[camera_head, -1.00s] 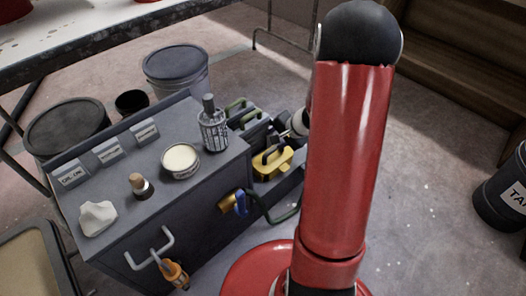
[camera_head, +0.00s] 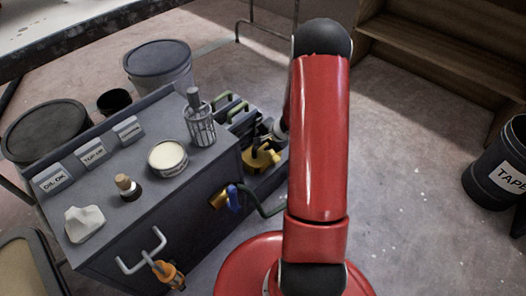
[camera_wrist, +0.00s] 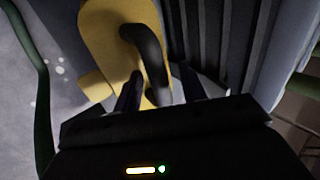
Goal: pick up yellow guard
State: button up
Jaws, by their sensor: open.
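The yellow guard (camera_head: 258,161), with a dark curved handle, sits at the end of the grey cabinet, partly hidden behind my red arm. In the wrist view the yellow guard (camera_wrist: 100,35) fills the upper left, and its dark handle (camera_wrist: 150,50) arches toward my gripper. My gripper (camera_wrist: 160,88) is open, with its two dark fingers pointing at the guard. The lower end of the handle shows between the fingers; I cannot tell whether they touch it. In the head view my gripper is small and mostly hidden beside the guard.
The cabinet top (camera_head: 115,215) carries a caged lamp (camera_head: 199,122), a round tin (camera_head: 168,158), a brush and a white lump. Green handles (camera_head: 228,106) and a dark slotted rack (camera_wrist: 235,40) stand close to the guard. Open floor lies right, with a black tub (camera_head: 500,170).

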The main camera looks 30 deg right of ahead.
grip_shut()
jog(key=shift+r, duration=0.1)
dwell(0.4)
